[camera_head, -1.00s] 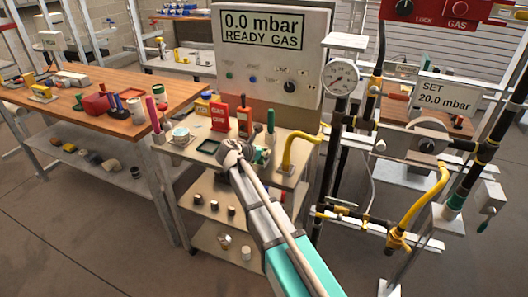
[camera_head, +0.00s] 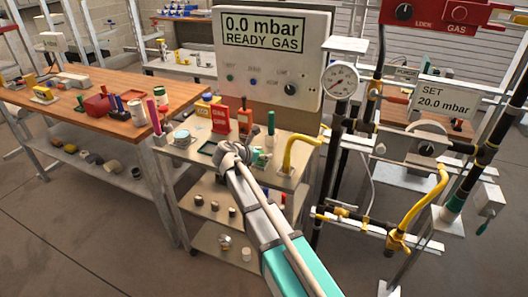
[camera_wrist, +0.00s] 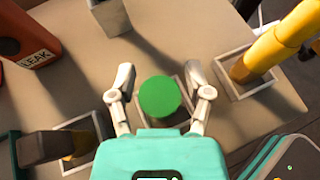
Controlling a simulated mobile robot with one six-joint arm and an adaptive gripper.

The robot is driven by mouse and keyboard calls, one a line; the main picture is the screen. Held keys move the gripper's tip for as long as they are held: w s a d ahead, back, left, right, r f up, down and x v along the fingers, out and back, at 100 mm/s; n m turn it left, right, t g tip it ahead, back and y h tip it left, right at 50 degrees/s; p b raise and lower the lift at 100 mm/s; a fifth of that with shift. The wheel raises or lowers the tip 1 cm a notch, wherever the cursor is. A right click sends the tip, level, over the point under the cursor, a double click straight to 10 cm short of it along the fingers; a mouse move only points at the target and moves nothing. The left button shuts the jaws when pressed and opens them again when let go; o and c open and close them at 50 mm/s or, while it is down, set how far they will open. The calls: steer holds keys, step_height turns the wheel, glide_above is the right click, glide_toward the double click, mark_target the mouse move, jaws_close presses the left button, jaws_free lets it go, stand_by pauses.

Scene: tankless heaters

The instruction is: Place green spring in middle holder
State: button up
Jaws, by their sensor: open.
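The green spring shows in the wrist view as a round green top (camera_wrist: 160,97), seen from above. My gripper (camera_wrist: 162,80) is open, with one finger on each side of it. Clear gaps show between the fingers and the green top. A square grey holder (camera_wrist: 183,110) shows under and around the spring. I cannot tell how deep the spring sits in it. A holder with a yellow pipe (camera_wrist: 275,52) stands to the right, and one with a dark piece (camera_wrist: 50,146) to the left. In the head view my gripper (camera_head: 262,157) is low over the cart top, its fingertips unclear.
An orange LEAK bottle (camera_wrist: 30,40) and a grey block (camera_wrist: 108,15) stand near the gripper. In the head view a red GAS bottle (camera_head: 220,120), an upright green handle (camera_head: 271,123) and the yellow pipe (camera_head: 301,147) surround the arm. The display panel (camera_head: 268,60) rises behind.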

mark_target(294, 190)
steer(key=p+v, duration=0.4)
steer(key=v, duration=0.6)
steer(key=shift+s+r, duration=0.1)
steer(key=shift+s, duration=0.05)
stand_by(0.5)
